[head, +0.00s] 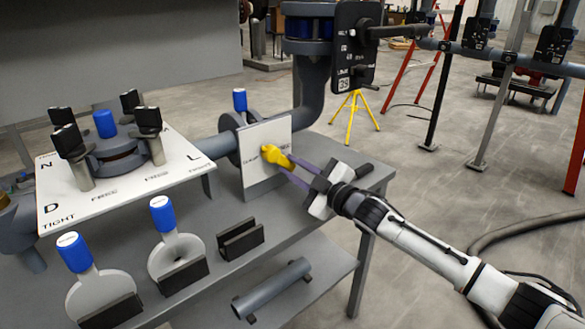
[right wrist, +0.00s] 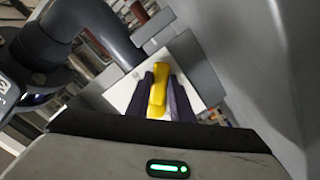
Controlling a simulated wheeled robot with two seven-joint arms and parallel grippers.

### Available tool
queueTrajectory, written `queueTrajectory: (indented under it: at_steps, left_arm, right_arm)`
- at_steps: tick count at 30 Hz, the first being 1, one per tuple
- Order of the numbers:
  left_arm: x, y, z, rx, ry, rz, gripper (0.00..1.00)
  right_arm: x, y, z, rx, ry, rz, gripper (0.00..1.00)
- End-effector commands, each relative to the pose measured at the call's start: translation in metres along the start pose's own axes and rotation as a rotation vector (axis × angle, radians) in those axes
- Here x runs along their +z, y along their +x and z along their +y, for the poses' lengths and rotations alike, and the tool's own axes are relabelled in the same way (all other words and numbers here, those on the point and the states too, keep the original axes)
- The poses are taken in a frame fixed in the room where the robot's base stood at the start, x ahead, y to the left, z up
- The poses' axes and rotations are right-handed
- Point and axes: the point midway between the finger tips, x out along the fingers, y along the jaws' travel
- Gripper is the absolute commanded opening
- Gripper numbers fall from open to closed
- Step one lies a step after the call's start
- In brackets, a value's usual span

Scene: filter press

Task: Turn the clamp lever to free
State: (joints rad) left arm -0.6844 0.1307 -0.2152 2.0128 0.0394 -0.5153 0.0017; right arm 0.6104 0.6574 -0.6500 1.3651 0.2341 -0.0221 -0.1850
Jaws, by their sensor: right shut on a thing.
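The yellow clamp lever (head: 276,156) stands out from a white plate (head: 262,140) at the right end of the bench. It also shows in the right wrist view (right wrist: 157,97), between the two purple fingers. My right gripper (head: 290,166) is shut on the lever, its fingers on either side of it. Writing on the plate is partly covered by the lever and too small to read. My left gripper is in neither view.
A white panel (head: 185,178) with several black-capped clamps lies to the left. Two blue-handled discs (head: 180,255) and a black slotted holder (head: 240,240) stand in front on the bench. A grey pipe (head: 312,90) and black lever box (head: 355,45) rise behind the plate.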

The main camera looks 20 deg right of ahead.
Motion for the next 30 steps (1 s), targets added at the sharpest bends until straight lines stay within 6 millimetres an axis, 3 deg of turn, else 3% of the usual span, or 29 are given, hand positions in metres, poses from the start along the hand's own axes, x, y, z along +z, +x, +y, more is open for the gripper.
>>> queueTrajectory:
  at_steps: [9,10,13,23,30]
  left_arm:
    - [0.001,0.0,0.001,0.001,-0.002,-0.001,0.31]
    - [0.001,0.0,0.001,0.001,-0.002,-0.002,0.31]
    - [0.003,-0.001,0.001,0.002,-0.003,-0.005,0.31]
    - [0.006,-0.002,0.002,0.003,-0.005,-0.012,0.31]
    - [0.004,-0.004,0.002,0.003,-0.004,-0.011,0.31]
  right_arm:
    - [0.001,0.0,0.001,0.0,-0.018,-0.002,0.0]
    - [0.001,0.0,0.001,0.001,-0.018,-0.002,0.23]
    - [0.001,0.0,0.001,0.001,-0.016,-0.002,0.39]
    - [0.0,-0.002,0.001,0.0,-0.01,0.0,0.39]
    - [0.001,-0.033,-0.001,-0.002,-0.01,-0.003,0.39]
